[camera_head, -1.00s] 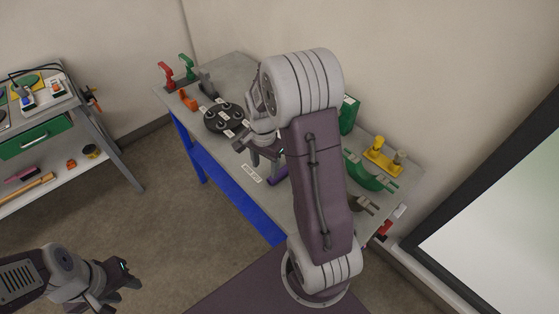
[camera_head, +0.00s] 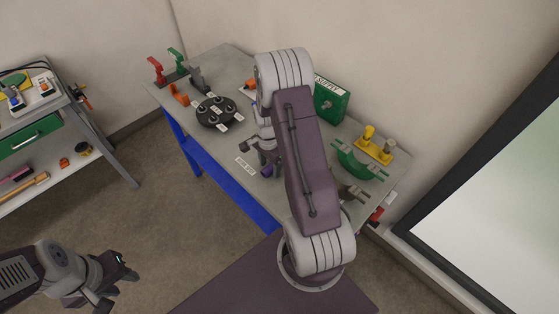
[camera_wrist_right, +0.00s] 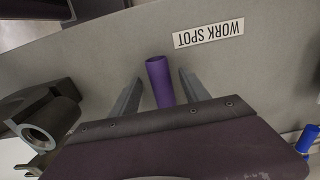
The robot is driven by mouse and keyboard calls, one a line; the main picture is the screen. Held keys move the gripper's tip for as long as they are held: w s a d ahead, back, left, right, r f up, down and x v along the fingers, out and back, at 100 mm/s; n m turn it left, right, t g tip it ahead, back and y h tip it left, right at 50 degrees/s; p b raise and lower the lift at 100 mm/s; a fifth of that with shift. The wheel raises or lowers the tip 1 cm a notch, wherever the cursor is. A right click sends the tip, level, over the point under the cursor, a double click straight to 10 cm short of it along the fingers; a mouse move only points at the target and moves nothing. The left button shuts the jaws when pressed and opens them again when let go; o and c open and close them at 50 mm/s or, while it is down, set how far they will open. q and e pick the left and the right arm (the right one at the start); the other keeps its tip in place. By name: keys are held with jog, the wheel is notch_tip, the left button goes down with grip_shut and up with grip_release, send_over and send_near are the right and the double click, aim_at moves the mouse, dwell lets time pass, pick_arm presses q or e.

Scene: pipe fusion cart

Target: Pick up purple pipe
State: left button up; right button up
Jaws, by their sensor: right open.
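The purple pipe (camera_wrist_right: 159,80) lies on the grey table between the two open fingers of my right gripper (camera_wrist_right: 156,92) in the right wrist view, with a visible gap on each side. Its lower part is hidden behind the gripper body. In the head view a small part of the purple pipe (camera_head: 266,170) shows beside my right gripper (camera_head: 262,158), mostly covered by it. My left gripper (camera_head: 112,282) hangs over the floor at the lower left, away from the table; whether its jaws are open is unclear.
A "WORK SPOT" label (camera_wrist_right: 208,34) lies near the pipe. The table also bears a black round fixture (camera_head: 216,112), red (camera_head: 156,70) and green (camera_head: 176,60) clamps, a green supply box (camera_head: 331,100), a green curved part (camera_head: 358,165) and a yellow holder (camera_head: 375,149).

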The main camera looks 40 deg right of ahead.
jog(key=shift+w+f, duration=0.1)
jog(key=shift+f, duration=0.25)
grip_shut()
jog(key=shift+r, duration=0.15)
jog(key=shift+r, duration=0.35)
jog(key=r, duration=0.2)
jog(key=s+d+r, duration=0.1)
jog(key=r, duration=0.1)
jog(key=shift+d+b, duration=0.1)
jog(key=shift+b, duration=0.25)
jog(key=s+d+r, duration=0.6)
jog(key=d, duration=0.2)
jog(key=shift+s+b, duration=0.2)
jog(key=shift+b, duration=0.15)
